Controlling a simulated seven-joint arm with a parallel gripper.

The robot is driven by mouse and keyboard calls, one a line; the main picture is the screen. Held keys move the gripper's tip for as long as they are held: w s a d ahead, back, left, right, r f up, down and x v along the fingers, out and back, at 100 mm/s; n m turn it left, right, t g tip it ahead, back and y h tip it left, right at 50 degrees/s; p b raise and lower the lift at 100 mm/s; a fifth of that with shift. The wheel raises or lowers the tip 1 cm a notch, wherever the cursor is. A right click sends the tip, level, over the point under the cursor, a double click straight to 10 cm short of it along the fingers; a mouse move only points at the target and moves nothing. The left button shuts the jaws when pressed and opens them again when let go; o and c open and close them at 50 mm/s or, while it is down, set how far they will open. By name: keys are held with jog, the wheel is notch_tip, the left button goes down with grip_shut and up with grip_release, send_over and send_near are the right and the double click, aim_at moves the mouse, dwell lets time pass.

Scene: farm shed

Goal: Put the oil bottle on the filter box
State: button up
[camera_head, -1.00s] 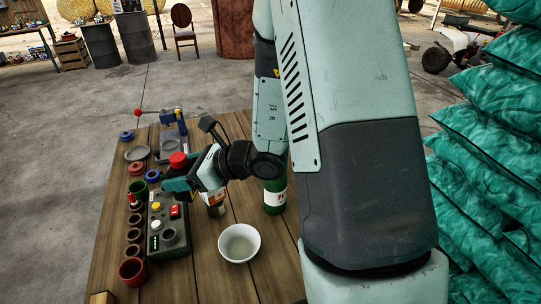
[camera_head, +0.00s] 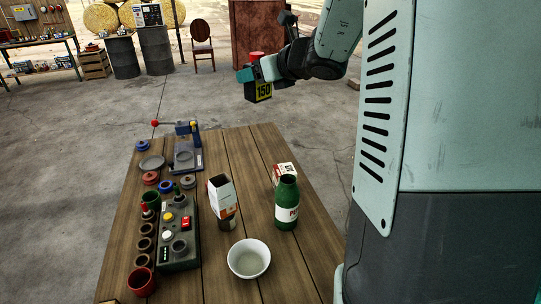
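My gripper (camera_head: 258,72) is up in the air above the far end of the table. The bottle hangs clear of the table. A white and red box (camera_head: 284,169) stands partly hidden behind a green bottle (camera_head: 288,212) with a white label. A white carton (camera_head: 221,196) with an orange and dark print stands left of it. I cannot tell for sure which of the two is the filter box.
A white bowl (camera_head: 249,258) stands near the front of the wooden table (camera_head: 215,280). A dark control box (camera_head: 177,240) with buttons, several cups and rings, and a blue and grey device (camera_head: 187,150) fill the left side.

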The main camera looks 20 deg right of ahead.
jog(key=w+d+f+n+g+y, duration=0.1)
jog(key=w+d+f, duration=0.2)
jog(key=f, duration=0.3)
jog(key=w+d+f+n+y, duration=0.1)
jog(key=w+d+f+y, duration=0.1)
jog(key=d+f, duration=0.3)
jog(key=n+g, duration=0.2)
send_over(285, 169)
notch_tip(285, 169, down, 13)
jog(key=shift+t+y, duration=0.3)
jog(key=shift+f, duration=2.35)
jog(key=shift+f, duration=0.1)
jog(key=o, duration=1.2)
jog(key=shift+s+d, duration=0.1)
jog(key=shift+s, duration=0.05)
jog(key=v, duration=1.1)
jog(key=shift+s+d+r, duration=0.2)
jog(key=shift+s+r, duration=0.05)
jog(key=shift+r, duration=0.05)
